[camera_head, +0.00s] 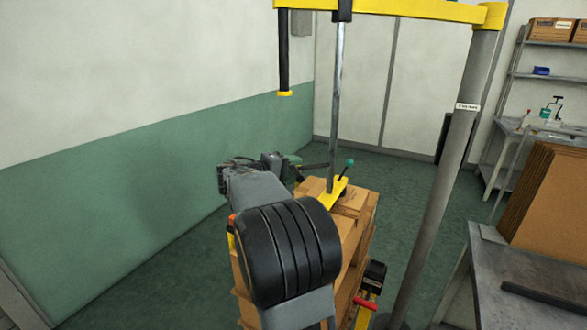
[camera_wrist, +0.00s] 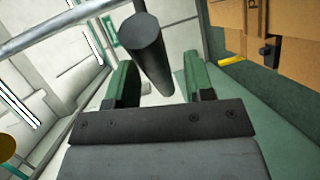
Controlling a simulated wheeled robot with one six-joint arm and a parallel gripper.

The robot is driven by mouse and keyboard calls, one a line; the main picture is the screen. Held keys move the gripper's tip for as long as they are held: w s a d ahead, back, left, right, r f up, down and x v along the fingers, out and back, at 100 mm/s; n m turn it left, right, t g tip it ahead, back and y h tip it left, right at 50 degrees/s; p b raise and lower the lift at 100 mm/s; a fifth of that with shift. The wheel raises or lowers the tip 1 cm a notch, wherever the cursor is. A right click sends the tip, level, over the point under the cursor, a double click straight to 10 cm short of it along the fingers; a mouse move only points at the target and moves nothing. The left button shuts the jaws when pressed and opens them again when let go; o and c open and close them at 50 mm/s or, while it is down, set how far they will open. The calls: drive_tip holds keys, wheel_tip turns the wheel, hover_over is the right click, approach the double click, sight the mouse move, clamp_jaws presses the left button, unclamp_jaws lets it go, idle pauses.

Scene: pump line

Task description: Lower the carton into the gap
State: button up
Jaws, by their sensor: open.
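A brown carton (camera_head: 352,204) sits under the yellow head (camera_head: 331,196) of a hanging lifter, at the top of a carton stack. Whether it rests on the stack or hangs just above cannot be told. The gap is not clearly visible; my arm covers part of the stack. My gripper (camera_head: 292,163) is left of the lifter's rod. In the wrist view its green fingers (camera_wrist: 155,72) are open, with a dark cylindrical bar (camera_wrist: 148,50) between or just beyond them. Contact is not visible. Brown cartons (camera_wrist: 290,45) show at the upper right there.
The lifter's steel rod (camera_head: 337,100) hangs from a yellow boom (camera_head: 410,9) on a grey post (camera_head: 445,170). A black-and-yellow bar (camera_head: 284,60) hangs left. A red-handled truck (camera_head: 365,303) stands by the stack. A bench (camera_head: 535,295) is at right. The floor at left (camera_head: 150,270) is clear.

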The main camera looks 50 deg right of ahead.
drive_tip(key=shift+d, duration=0.35)
clamp_jaws()
idle(0.3)
